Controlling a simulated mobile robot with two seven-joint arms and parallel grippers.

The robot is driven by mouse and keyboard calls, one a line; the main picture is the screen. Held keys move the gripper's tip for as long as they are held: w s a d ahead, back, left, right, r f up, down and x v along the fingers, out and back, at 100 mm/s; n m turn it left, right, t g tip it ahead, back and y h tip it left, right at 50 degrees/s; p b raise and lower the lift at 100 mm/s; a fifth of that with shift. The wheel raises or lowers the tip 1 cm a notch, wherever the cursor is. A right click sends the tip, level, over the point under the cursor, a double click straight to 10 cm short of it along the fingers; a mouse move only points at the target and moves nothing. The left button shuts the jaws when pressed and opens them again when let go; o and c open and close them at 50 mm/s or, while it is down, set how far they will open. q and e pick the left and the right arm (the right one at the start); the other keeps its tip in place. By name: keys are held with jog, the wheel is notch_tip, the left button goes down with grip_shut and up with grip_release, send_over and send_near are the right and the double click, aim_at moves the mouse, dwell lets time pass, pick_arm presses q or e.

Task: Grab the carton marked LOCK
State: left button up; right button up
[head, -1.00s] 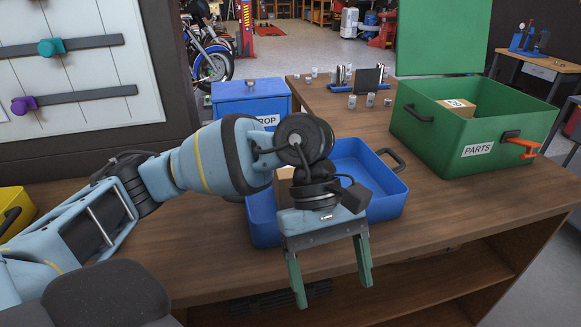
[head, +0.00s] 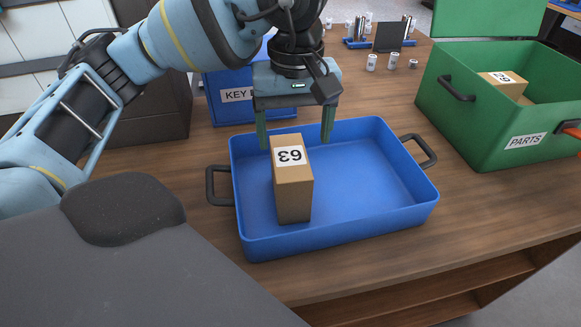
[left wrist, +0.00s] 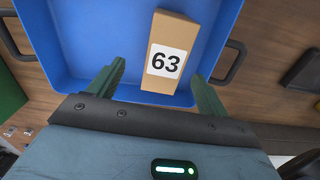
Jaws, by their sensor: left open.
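A brown carton (head: 294,190) stands upright in the blue tray (head: 385,208), left of its middle. Its white label reads 63, upside down in the head view; no label reading LOCK shows. My left gripper (head: 296,142) is open and empty, pointing down at the carton's far top end, its green fingers toward either side. In the left wrist view the carton (left wrist: 168,55) lies between and beyond the open fingers of my left gripper (left wrist: 159,75), with clear space on both sides. I cannot tell the height gap. My right gripper is not in view.
A green PARTS bin (head: 483,135) at the right holds another brown carton (head: 506,85) with a numbered label. A blue box (head: 225,108) with a partly hidden KEY label stands behind the tray. Small metal cans (head: 372,62) stand at the back. The tray's right half is empty.

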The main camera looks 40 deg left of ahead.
aim_at(290, 155)
pick_arm(q)
jog(key=shift+f, duration=1.25)
jog(key=shift+s+a+f+p, duration=0.1)
jog(key=shift+s+f+p, duration=0.1)
jog(key=shift+f, duration=1.1)
jog(key=shift+s+a+f+p, duration=0.1)
jog(key=shift+s+f, duration=0.05)
jog(key=shift+f, duration=1.1)
jog(key=c, duration=1.2)
